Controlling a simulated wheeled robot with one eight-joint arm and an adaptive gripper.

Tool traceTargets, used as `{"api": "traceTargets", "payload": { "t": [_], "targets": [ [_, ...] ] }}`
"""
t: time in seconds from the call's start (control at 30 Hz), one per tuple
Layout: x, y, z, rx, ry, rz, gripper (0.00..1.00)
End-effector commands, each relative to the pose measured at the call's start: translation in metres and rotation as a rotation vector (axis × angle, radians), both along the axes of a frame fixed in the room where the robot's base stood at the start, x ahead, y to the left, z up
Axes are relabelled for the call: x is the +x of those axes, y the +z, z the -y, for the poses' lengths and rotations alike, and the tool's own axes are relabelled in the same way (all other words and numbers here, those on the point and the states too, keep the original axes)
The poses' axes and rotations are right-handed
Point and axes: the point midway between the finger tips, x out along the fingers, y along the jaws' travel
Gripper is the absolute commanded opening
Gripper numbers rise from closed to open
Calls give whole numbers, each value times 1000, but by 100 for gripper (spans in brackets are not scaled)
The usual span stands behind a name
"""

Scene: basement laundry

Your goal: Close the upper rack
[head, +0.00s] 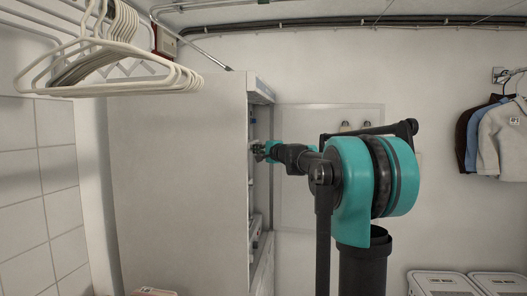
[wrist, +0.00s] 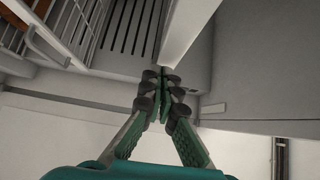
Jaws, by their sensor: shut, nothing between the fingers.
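The tall pale cabinet (head: 180,180) stands left of centre in the head view, its front side facing right. My gripper (head: 262,152) is at this front side, at mid-height of the view. In the wrist view my gripper (wrist: 163,88) is shut with its fingertips together and nothing between them. A wire rack (wrist: 72,28) with a pale rail shows at the upper left of the wrist view, left of the fingertips. I cannot tell whether it is the upper rack or how far out it stands. The fingertips are close to a pale upright edge (wrist: 187,28); contact is unclear.
A dark slatted surface (wrist: 128,28) lies behind the fingertips in the wrist view. White hangers (head: 110,55) hang at the upper left of the head view. Clothes (head: 500,137) hang at the far right, above white-lidded bins (head: 445,283). The wall beyond my arm is mostly bare.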

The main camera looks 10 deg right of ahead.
Motion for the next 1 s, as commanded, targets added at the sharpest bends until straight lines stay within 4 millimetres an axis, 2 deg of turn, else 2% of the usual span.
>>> {"api": "traceTargets", "payload": {
  "t": [0.1, 0.5, 0.8, 1.0],
  "targets": [
    [2, 0, -6, 0, 0, 0, 0],
    [2, 0, -9, 0, 1, 0, 0],
    [15, 0, -48, 0, 3, -1, 0],
    [16, 0, -51, 0, 2, -1, 0]
  ]
}}
